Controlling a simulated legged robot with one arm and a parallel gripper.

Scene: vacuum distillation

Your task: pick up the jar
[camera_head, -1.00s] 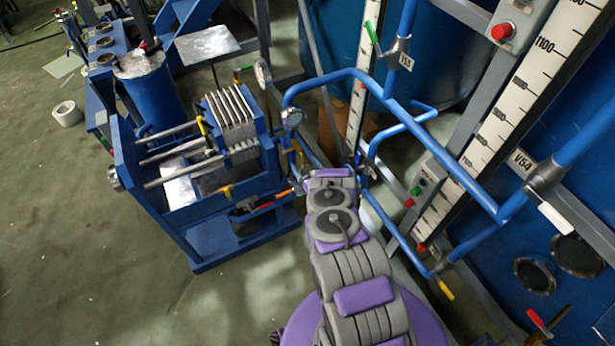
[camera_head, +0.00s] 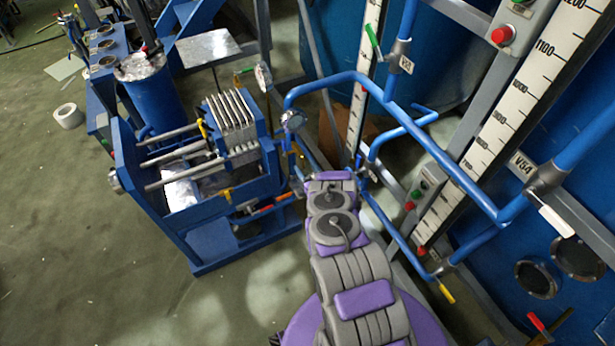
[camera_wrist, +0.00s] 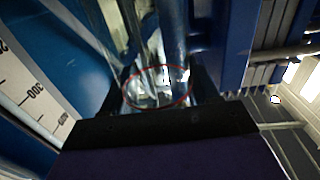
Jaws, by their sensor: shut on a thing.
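In the wrist view, a clear glass jar (camera_wrist: 155,60) with a thin red ring near its lower end stands between the two dark fingers of my gripper (camera_wrist: 158,92). The fingers are shut on it from both sides. The upper part of the jar runs out of the top of the picture. In the head view, my arm reaches forward between the blue press frame and the blue pipes. The jar cannot be made out there, and my gripper is hidden behind the arm.
A blue filter press (camera_head: 215,210) stands left of my arm. Blue pipes (camera_head: 440,150) with valves and a white level scale (camera_head: 530,85) stand close on the right. A white roll (camera_head: 69,115) lies on the floor at far left. Floor at lower left is clear.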

